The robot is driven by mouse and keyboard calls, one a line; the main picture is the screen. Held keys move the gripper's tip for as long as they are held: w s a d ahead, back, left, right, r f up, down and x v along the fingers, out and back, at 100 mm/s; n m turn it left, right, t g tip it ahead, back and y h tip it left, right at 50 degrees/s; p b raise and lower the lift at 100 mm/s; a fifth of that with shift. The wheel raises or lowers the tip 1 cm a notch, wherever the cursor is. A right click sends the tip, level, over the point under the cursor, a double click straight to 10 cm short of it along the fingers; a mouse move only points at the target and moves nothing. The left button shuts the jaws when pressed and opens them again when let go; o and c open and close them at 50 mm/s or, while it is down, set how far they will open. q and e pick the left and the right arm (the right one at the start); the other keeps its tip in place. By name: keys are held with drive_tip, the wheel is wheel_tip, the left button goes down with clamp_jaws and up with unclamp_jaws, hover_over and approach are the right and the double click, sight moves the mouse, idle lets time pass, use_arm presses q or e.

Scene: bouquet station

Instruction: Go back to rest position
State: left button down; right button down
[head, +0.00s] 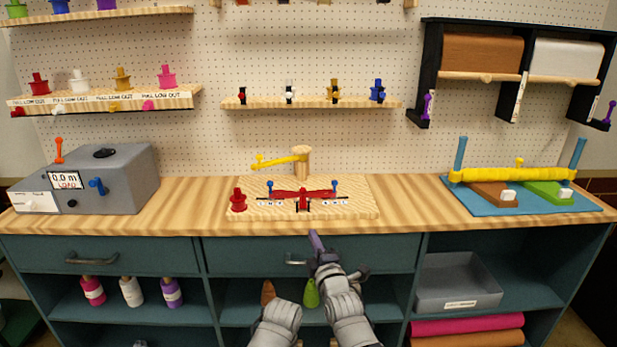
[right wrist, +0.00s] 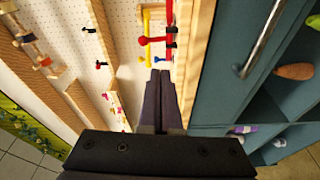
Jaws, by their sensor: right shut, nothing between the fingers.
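My right gripper (head: 315,240) has dark purple fingers and is at the front edge of the wooden worktop (head: 400,205), in front of the middle drawer's upper part. In the right wrist view, its two fingers (right wrist: 161,78) lie together, shut, with nothing between them. They point toward the board station (head: 355,207) with the red piece (head: 300,194), apart from it. A grey link of my left arm shows at the bottom middle of the head view, but the left gripper itself is not in view.
A grey machine (head: 120,180) stands on the worktop's left, and a blue tray (head: 475,200) with a yellow roll (head: 512,175) on its right. The drawer handle (head: 297,262) is close to my right gripper. Bottles (head: 132,291) and a grey bin (head: 458,283) sit below.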

drive_tip(key=s+f+m+g+h, duration=0.2)
drive_tip(key=s+f+m+g, duration=0.35)
drive_tip(key=f, duration=0.45)
drive_tip(key=s+f+m+g+h, duration=0.1)
drive_tip(key=s+f+m+g, duration=0.5)
drive_tip(key=f, duration=0.4)
drive_tip(key=s+d+f+m+g+h, duration=0.2)
drive_tip(key=s+m+g, duration=0.3)
drive_tip(key=s, duration=0.6)
wheel_tip(320, 180, up, 14)
drive_tip(key=n+g+p, duration=0.1)
drive_tip(key=p, duration=1.3)
drive_tip(key=shift+s+d, duration=0.35)
drive_tip(key=shift+s, duration=0.05)
drive_tip(key=shift+g, duration=0.25)
